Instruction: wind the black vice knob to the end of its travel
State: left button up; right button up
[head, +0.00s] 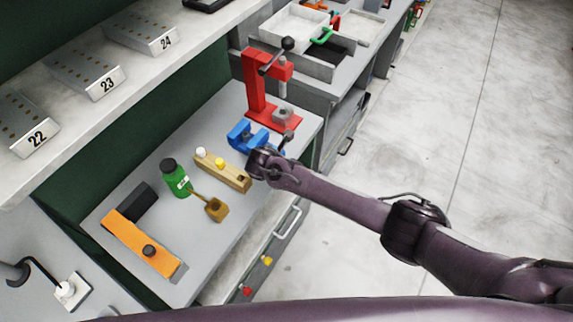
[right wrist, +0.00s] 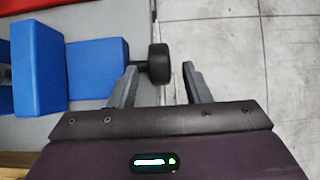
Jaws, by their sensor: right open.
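The blue vice (head: 243,136) stands near the front right edge of the grey bench, beside the red press. In the right wrist view, the blue vice (right wrist: 96,70) fills the left side, and its black knob (right wrist: 160,63) sticks out to the right on a short stem. My right gripper (right wrist: 160,78) is open, with one finger on each side of the knob near the fingertips. The knob sits closer to the left finger; whether it touches is unclear. In the head view, my right arm's wrist hides part of the vice's front. My left gripper is not in view.
The red press (head: 256,90) stands just behind the vice. Open floor is on the right.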

jog(key=b+v, duration=0.1)
jog(key=v, duration=0.6)
jog(key=shift+r, duration=0.35)
jog(key=shift+s+a, duration=0.15)
